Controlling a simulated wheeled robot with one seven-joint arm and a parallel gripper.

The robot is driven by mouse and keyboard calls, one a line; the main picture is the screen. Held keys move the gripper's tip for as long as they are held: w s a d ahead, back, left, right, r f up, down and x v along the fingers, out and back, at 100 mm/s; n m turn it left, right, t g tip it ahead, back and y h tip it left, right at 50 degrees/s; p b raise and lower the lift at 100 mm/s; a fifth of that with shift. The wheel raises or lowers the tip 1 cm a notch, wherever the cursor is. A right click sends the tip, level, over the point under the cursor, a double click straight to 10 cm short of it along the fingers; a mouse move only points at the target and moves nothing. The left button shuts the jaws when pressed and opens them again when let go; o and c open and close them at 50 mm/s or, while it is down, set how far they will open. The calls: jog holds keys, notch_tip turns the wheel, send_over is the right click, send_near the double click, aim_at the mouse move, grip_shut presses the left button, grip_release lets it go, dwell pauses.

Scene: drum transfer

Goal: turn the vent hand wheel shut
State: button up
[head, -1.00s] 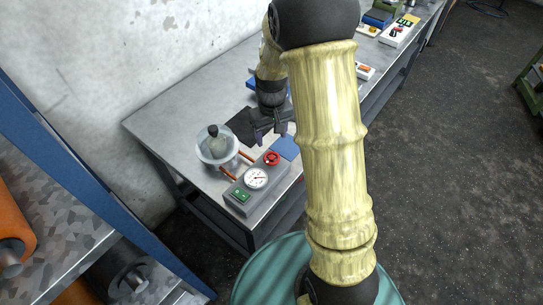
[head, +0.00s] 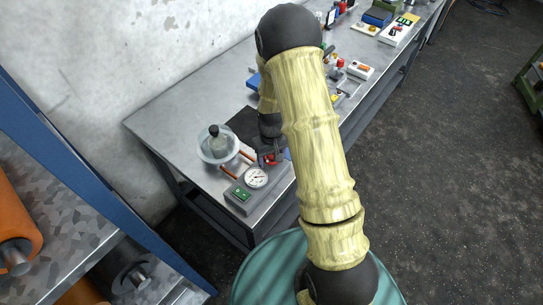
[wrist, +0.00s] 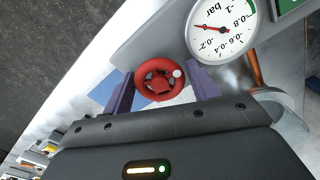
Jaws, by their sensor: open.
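The red vent hand wheel (wrist: 159,79) shows in the wrist view between the two fingers of my open gripper (wrist: 160,90). The wheel has a pale knob on its rim, on the right in that view. I cannot tell whether either finger touches it.
A green switch (head: 241,194) is on the box's near end. Other devices stand farther along the bench.

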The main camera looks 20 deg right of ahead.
jog(key=c, duration=0.7)
jog(key=shift+m, duration=0.4)
jog(key=m, duration=0.3)
jog(key=shift+m+b, duration=0.3)
jog(key=m, duration=0.4)
jog(key=shift+m, duration=0.3)
jog(key=m+p, duration=0.1)
jog(key=m, duration=0.3)
jog(key=shift+r+m, duration=0.1)
jog(key=shift+m, duration=0.2)
jog(key=shift+m+p, duration=0.65)
jog(key=shift+m, duration=1.55)
